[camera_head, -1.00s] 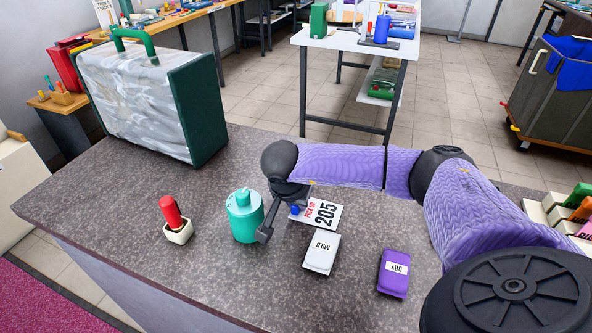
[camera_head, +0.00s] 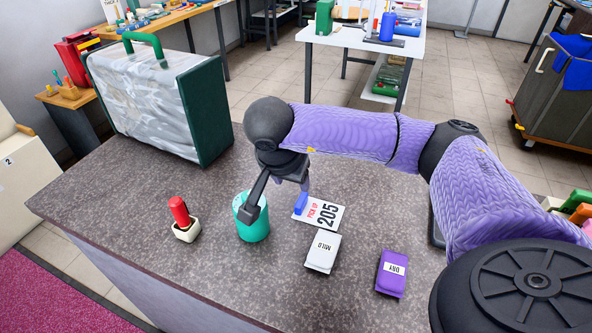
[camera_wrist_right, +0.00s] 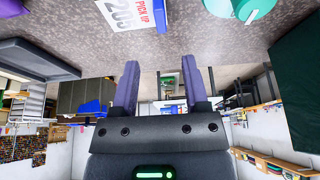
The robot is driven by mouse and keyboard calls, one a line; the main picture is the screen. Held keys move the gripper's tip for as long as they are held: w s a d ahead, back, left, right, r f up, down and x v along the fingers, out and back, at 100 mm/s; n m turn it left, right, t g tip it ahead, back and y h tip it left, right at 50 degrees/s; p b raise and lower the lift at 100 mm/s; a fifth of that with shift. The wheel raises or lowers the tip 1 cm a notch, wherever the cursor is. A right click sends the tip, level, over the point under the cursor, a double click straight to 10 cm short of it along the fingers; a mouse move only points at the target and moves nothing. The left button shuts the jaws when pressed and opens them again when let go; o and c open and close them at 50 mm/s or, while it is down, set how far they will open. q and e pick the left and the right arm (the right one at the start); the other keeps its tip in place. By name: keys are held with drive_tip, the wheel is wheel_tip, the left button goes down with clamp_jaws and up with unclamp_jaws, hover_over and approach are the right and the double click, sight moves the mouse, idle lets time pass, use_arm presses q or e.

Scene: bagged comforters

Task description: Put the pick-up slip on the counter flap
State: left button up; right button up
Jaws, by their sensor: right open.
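The pick-up slip (camera_head: 328,214) is a white card reading "PICK UP 205" with a blue piece at its left end. It lies on the grey speckled counter (camera_head: 340,300), behind the white "MILD" box. It also shows at the top of the right wrist view (camera_wrist_right: 120,12). My right gripper (camera_head: 277,198) is open and empty, above the counter at the slip's left; one finger is in front of the teal canister (camera_head: 253,226). Its spread fingers show in the right wrist view (camera_wrist_right: 160,64). I cannot make out a separate counter flap. My left gripper is out of view.
The white "MILD" box (camera_head: 323,252) and purple "DRY" box (camera_head: 391,273) stand in front of the slip. A red-handled stamp (camera_head: 180,212) stands left of the canister. A bagged comforter (camera_head: 145,100) stands at the back left. The counter's front middle is clear.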

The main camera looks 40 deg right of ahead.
sight(301, 199)
drive_tip(key=shift+a+r+m, duration=0.1)
drive_tip(key=shift+r+m, duration=0.2)
drive_tip(key=shift+r, duration=0.05)
drive_tip(key=d+f+m+p, duration=0.1)
drive_tip(key=f+m, duration=0.2)
drive_tip(key=m, duration=0.8)
drive_tip(key=w+d+f+m+p, duration=0.1)
drive_tip(key=f+m, duration=0.3)
drive_tip(key=m, duration=0.8)
drive_tip(key=w+d+f+m+p, duration=0.1)
drive_tip(key=d+f+m, duration=0.1)
drive_tip(key=m, duration=1)
drive_tip(key=shift+x, duration=1)
drive_tip(key=shift+w+d+f, duration=0.1)
drive_tip(key=shift+d+f, duration=0.1)
drive_tip(key=shift+f, duration=0.1)
clamp_jaws()
